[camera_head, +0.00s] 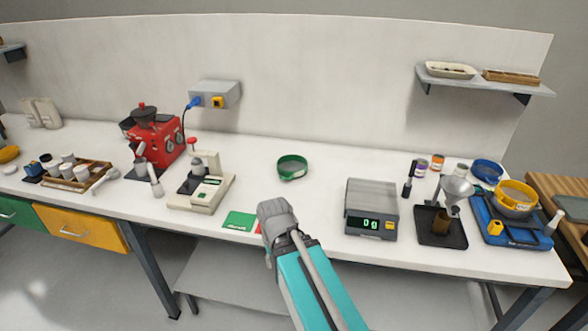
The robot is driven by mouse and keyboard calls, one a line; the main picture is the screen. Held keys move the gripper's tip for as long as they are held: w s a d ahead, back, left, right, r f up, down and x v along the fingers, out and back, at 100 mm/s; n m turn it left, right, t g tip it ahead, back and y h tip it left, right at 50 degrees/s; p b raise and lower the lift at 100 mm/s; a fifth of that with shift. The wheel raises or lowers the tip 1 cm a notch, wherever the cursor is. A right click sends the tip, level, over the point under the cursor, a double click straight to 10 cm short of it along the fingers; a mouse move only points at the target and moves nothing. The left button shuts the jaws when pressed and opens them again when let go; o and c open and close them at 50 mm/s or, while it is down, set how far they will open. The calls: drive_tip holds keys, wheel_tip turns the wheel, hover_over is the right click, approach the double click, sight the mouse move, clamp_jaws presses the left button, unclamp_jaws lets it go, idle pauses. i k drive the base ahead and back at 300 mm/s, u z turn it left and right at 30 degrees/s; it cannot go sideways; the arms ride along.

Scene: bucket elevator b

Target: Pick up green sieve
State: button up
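The green sieve (292,168) is a shallow round dish with a green rim. It sits on the white bench top, toward the back middle, between the cream machine and the digital scale. My teal arm comes up from the bottom of the picture and ends in a grey joint in front of the sieve, with bare bench between them. My gripper's fingers cannot be made out, so I cannot see whether they are open or shut. Nothing is seen touching the sieve.
A scale (371,209) stands right of my arm; a cream machine (202,189) and a red grinder (155,140) stand left. A green card (239,221) lies near the front edge. Beyond the scale are a funnel stand (444,223) and blue tray (508,226). Bench around the sieve is clear.

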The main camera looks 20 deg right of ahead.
sight(289, 167)
drive_tip(key=z, duration=0.05)
drive_tip(key=i, duration=0.9)
drive_tip(key=u, duration=0.1)
